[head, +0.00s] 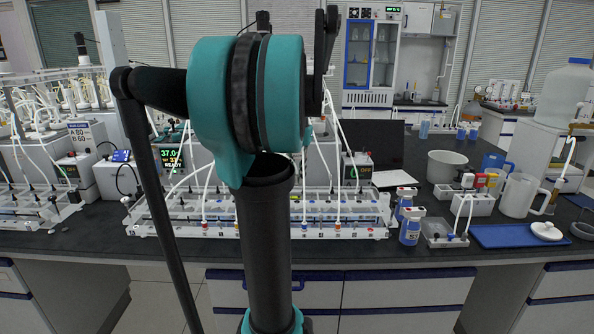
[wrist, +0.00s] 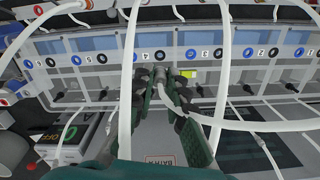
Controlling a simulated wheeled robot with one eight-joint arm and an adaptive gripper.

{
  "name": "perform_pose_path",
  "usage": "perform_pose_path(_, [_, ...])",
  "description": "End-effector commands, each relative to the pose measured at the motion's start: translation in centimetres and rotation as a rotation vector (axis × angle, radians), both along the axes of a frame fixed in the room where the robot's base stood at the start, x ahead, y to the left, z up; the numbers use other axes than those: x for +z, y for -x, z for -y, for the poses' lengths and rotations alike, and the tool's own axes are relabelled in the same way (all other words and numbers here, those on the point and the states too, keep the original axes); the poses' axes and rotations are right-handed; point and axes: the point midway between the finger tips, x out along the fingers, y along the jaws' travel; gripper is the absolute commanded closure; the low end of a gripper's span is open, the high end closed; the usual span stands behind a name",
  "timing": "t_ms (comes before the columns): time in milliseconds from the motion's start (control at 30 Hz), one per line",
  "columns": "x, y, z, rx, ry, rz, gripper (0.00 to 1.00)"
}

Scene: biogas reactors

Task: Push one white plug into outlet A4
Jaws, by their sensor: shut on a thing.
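In the wrist view my gripper (wrist: 160,80) is shut, its two dark fingers close together in front of a row of numbered outlets. In the head view the reactor rack (head: 215,231) stands on the bench. My arm hides its middle, and my gripper is not visible there.
White tubes (wrist: 222,60) cross the wrist view close to the fingers. Blue-labelled bottles (head: 411,228), a grey tray (head: 430,240), a blue tray (head: 490,237) and a white jug (head: 518,195) stand on the right. A laptop (head: 372,140) is behind the rack.

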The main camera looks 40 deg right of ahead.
Motion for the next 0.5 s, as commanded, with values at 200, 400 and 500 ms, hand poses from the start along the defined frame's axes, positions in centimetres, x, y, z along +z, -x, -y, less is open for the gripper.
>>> perform_pose_path(200, [-1.2, 0.0, 0.0, 0.0, 0.0, 0.0, 0.99])
perform_pose_path(400, [-2.3, 0.0, 0.0, 0.0, 0.0, 0.0, 0.99])
perform_pose_path(500, [-2.9, 0.0, 0.0, 0.0, 0.0, 0.0, 0.99])
